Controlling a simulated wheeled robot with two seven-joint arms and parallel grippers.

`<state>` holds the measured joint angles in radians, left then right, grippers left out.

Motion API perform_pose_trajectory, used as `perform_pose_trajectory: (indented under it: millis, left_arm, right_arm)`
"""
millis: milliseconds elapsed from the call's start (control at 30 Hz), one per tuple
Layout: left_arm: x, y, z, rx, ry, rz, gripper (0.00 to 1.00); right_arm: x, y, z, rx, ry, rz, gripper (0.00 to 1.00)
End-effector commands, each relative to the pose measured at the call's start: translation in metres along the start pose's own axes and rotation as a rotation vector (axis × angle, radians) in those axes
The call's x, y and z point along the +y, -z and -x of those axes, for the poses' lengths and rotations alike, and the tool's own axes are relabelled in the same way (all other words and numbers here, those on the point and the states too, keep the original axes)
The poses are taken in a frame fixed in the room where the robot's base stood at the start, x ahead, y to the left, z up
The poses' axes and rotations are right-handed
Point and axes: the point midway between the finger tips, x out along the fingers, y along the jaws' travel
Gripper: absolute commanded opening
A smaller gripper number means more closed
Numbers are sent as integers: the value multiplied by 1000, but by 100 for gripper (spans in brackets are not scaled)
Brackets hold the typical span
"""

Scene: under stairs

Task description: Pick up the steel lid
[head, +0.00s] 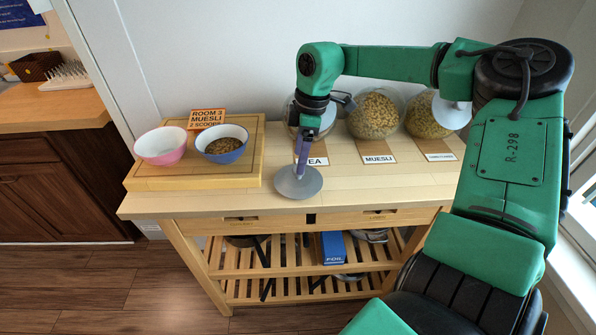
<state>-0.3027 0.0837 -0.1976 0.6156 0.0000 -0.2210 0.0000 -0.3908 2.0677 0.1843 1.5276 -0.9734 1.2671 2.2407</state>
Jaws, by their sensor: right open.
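The steel lid (297,185) is a round grey disc lying on the wooden table top (350,193), near its front edge. My right gripper (300,172) points down over the middle of the lid, its fingertips at the lid's knob or just above it. The jaws are open. The fingers hide the knob, and I cannot tell whether they touch it. My left gripper is not in the picture.
Glass jars of dry food (374,114) stand behind, with labels before them. A wooden board (190,178) at left holds a pink bowl (161,147), a blue bowl (222,143) and an orange sign (207,118). A blue foil box (333,247) lies on the shelf below.

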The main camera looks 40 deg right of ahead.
Motion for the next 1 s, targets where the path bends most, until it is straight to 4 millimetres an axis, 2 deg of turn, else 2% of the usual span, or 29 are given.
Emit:
perform_pose_trajectory:
  millis: [67, 200, 367, 400, 467, 500, 600, 1000]
  left_arm:
    - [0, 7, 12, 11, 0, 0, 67]
    - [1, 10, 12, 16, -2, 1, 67]
    - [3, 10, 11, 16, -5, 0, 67]
    - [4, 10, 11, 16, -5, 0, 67]
    - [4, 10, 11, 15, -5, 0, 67]
    - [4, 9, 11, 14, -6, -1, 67]
    - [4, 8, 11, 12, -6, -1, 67]
    - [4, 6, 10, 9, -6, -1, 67]
  right_arm:
    - [-1, -2, -13, -2, 8, -1, 74]
    - [0, -2, -33, -1, 3, 0, 74]
    - [1, -1, -35, 1, 0, 0, 74]
    - [1, -2, -35, 1, 1, 0, 70]
    - [1, -2, -34, 0, 1, 0, 47]
    - [1, -2, -34, 0, 1, 0, 32]
    - [1, -2, -34, 0, 1, 0, 0]
    - [1, -1, -31, 0, 0, 0, 0]
